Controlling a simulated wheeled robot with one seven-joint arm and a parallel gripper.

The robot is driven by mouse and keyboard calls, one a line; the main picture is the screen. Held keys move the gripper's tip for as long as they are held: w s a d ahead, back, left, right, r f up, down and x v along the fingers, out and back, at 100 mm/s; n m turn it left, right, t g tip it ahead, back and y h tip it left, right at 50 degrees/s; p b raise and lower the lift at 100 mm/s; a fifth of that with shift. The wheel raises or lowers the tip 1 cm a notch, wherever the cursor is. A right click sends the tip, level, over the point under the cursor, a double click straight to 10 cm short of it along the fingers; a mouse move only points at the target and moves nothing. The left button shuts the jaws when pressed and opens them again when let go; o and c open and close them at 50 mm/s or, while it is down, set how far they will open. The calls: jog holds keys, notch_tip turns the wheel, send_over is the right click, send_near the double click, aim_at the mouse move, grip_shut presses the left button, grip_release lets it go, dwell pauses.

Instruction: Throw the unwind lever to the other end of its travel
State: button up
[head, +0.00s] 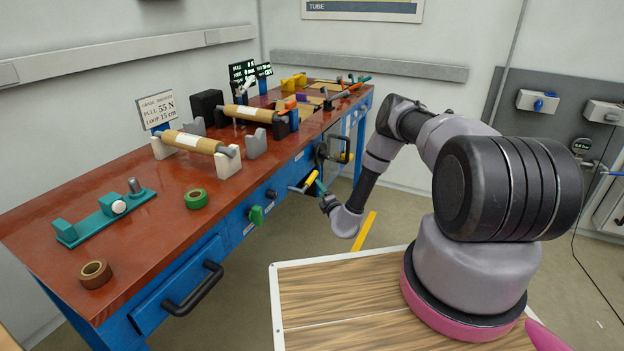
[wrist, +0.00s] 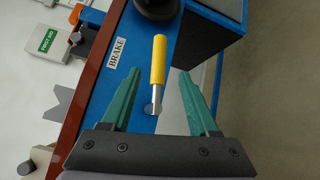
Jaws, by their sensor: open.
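A lever with a yellow grip (wrist: 158,62) and a silver shaft stands out from the blue front panel of the bench, beside a label reading BRAKE (wrist: 118,52). I read no word "unwind" there. In the head view the yellow grip (head: 310,181) shows at the bench front, just left of my wrist. My gripper (wrist: 157,74) is open. Its two teal fingers lie on either side of the lever in the wrist view, with visible gaps on both sides. Contact is not visible. In the head view my gripper (head: 318,188) is small and partly overlaps the lever.
A black handle (head: 346,150) is beyond the lever, and a green knob (head: 256,215) is nearer on the bench front. A black drawer handle (head: 194,288) juts out at the near end. The red bench top (head: 150,235) carries rollers and fixtures. Floor right of the bench is clear.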

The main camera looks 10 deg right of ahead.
aim_at(312, 178)
jog(key=w, duration=0.3)
jog(key=w+a, duration=0.1)
jog(key=w, duration=0.6)
jog(key=shift+w+a, duration=0.15)
jog(key=shift+a, duration=0.25)
jog(key=shift+c, duration=0.3)
grip_shut()
jog(key=shift+f, duration=0.1)
dwell(0.5)
